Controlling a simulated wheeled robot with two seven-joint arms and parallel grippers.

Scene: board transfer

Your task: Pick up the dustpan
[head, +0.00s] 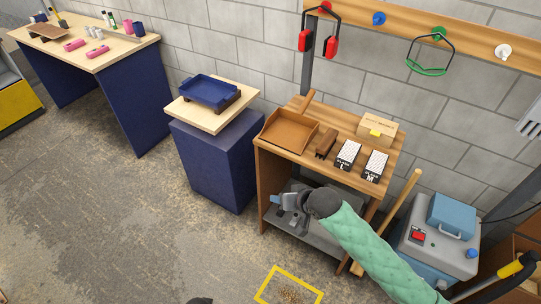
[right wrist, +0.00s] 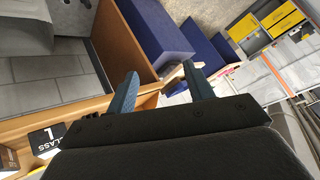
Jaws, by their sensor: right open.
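The dustpan (head: 289,133) is a brown-orange open pan lying on the left part of the wooden bench top (head: 334,175), with its handle toward the wall. My right gripper (head: 283,208) is in front of the bench, below the top and near the lower grey shelf, apart from the dustpan. In the right wrist view its two fingers (right wrist: 162,88) are spread with nothing between them. I cannot make out the dustpan in that view. My left gripper is not in view.
A blue tray (head: 209,90) sits on a stand to the left. A yellow floor frame (head: 290,270) surrounds debris.

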